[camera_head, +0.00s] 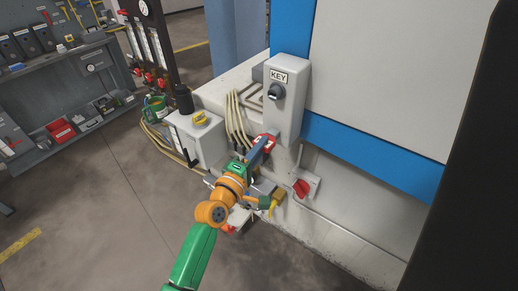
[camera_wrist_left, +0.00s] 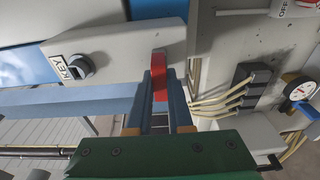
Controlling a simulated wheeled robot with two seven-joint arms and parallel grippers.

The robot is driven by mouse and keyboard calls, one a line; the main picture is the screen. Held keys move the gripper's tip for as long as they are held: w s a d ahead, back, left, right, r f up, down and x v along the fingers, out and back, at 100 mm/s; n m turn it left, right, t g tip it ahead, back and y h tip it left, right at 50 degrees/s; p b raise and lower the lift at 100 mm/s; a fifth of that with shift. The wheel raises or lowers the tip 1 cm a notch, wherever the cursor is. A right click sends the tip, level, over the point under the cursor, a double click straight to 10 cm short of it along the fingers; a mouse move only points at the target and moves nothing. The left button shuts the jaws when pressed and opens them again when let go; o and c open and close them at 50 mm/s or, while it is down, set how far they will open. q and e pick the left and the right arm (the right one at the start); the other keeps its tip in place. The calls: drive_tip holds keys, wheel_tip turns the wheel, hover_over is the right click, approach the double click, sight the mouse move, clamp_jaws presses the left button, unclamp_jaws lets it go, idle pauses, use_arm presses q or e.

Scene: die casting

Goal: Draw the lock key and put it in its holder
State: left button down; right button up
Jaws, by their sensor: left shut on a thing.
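A pale grey box labelled KEY (camera_head: 286,110) is on the machine's side, with a dark round lock knob (camera_head: 275,91) on its face. The box also shows in the wrist view (camera_wrist_left: 115,52), its knob at the left. My left gripper (camera_head: 263,147) is at the box's lower end. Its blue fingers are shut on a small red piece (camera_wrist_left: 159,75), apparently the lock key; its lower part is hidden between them. In the wrist view the red piece overlaps the box's end; I cannot tell whether they touch. The key's holder is not clearly identifiable. My right gripper is not in view.
Pale hoses (camera_head: 236,118) and a grey unit with a yellow knob (camera_head: 199,119) stand left of the box. A red rotary switch (camera_head: 302,187) is on the machine below. A tool bench (camera_head: 70,90) is at the far left. The floor in front is clear.

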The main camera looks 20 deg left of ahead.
use_arm(q)
drive_tip(key=c, duration=0.7)
unclamp_jaws()
drive_tip(key=shift+c, duration=0.2)
drive_tip(key=v, duration=0.7)
drive_tip(key=shift+b, duration=0.3)
